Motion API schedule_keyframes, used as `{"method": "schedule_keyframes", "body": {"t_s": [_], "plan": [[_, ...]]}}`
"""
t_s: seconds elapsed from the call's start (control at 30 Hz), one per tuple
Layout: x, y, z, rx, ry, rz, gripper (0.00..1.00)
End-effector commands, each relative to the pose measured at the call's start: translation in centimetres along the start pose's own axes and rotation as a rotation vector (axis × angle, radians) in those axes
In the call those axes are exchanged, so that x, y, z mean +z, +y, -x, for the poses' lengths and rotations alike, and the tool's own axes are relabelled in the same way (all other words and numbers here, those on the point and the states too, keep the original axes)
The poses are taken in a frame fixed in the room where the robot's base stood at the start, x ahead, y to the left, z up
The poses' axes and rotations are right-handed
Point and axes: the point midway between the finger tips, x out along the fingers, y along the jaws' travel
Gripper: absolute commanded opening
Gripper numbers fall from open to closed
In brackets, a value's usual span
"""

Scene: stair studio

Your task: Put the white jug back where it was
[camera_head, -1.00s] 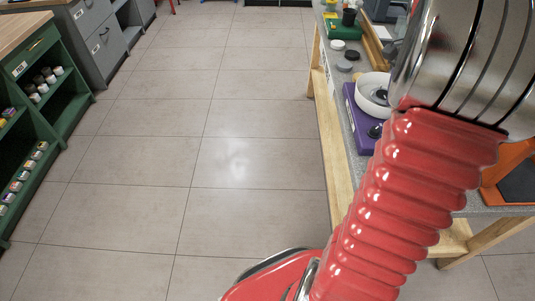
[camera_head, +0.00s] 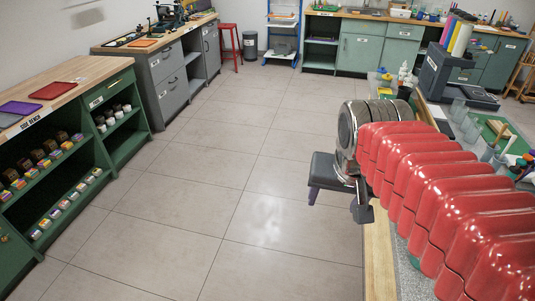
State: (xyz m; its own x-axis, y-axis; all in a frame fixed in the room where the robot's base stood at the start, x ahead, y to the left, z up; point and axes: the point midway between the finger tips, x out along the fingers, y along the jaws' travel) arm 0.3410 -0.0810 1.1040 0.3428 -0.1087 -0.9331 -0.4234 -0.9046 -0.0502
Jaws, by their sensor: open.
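My gripper (camera_head: 338,202) shows at the end of my red ribbed arm, over the floor just left of the right-hand workbench (camera_head: 378,262). Its dark fingers are apart with nothing between them. I cannot make out a white jug for certain. A small white bottle-like thing (camera_head: 404,72) stands on the far part of the right-hand workbench, too small to identify. My arm hides much of that bench top.
A green side bench (camera_head: 70,85) with trays on top and stocked shelves runs along the left, with a grey cabinet (camera_head: 172,85) beyond it. A red stool (camera_head: 229,40) stands at the back. The tiled floor (camera_head: 220,170) between is clear.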

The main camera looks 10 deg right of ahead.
Motion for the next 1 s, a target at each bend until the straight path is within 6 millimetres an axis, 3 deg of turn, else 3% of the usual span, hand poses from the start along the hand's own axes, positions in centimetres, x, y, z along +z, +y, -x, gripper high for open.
{"method": "schedule_keyframes", "body": {"t_s": [0.2,0.4,1.0], "plan": [[4.9,-3.8,0.6,-0.089,0.072,0.267,0.61],[7.4,-5.3,0.6,-0.133,0.112,0.406,0.61],[7.6,-5.4,0.5,-0.137,0.114,0.419,0.61]]}}
